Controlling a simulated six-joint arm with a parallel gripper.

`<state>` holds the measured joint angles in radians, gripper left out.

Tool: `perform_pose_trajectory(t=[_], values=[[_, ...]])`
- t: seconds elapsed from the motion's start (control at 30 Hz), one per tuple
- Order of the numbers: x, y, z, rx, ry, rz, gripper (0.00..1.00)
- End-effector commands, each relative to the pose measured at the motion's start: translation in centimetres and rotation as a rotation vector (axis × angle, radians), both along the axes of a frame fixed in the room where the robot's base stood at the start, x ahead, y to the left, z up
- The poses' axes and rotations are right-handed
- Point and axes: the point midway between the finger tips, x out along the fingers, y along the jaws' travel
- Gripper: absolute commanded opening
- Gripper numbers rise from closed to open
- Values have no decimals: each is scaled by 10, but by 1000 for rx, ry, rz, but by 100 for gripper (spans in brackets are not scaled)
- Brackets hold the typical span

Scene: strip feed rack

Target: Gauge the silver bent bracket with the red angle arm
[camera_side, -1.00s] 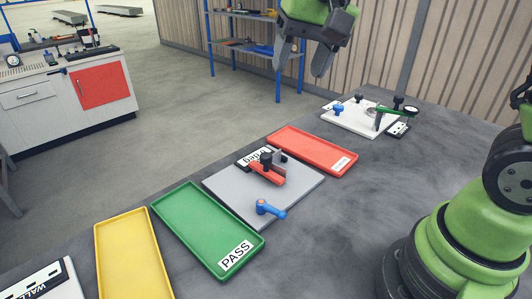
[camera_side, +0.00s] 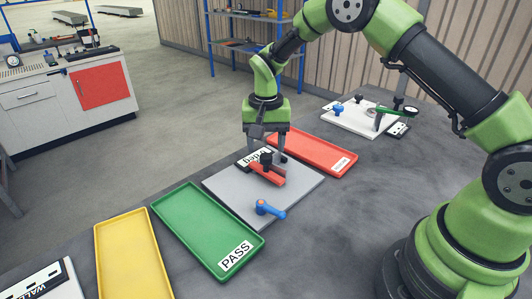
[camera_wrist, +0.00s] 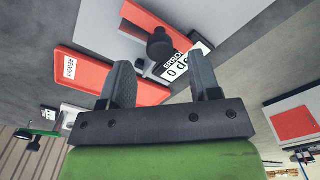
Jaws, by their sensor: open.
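The red angle arm (camera_side: 266,174) lies on the grey gauge plate (camera_side: 226,190), with a black knob (camera_side: 266,159) at its far end. The wrist view also shows the red arm (camera_wrist: 137,18) and the knob (camera_wrist: 160,44). My gripper (camera_side: 268,150) points down over the far part of the plate. Its fingers are apart, on either side of the knob area, and nothing shows held between them in the wrist view (camera_wrist: 160,70). I cannot make out the silver bent bracket clearly now; my gripper covers the spot behind the knob.
A green PASS tray (camera_side: 205,228) and a yellow tray (camera_side: 130,255) lie to the left. A red tray (camera_side: 335,157) is just beyond the plate. A white fixture board (camera_side: 350,122) with a green-handled tool stands farther back. The table's right middle is clear.

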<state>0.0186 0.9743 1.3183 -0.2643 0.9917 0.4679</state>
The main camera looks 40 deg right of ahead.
Motion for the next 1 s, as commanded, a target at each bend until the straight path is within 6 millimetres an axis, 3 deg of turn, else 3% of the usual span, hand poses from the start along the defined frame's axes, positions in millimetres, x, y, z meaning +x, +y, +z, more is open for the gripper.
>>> perform_pose_trajectory(t=[0.2,0.57,0.8,1.0], values=[[-1,0,-27,1,2,0,57],[0,0,-32,1,-1,0,57],[0,0,-32,0,0,0,2],[0,0,-32,0,0,-5,0]])
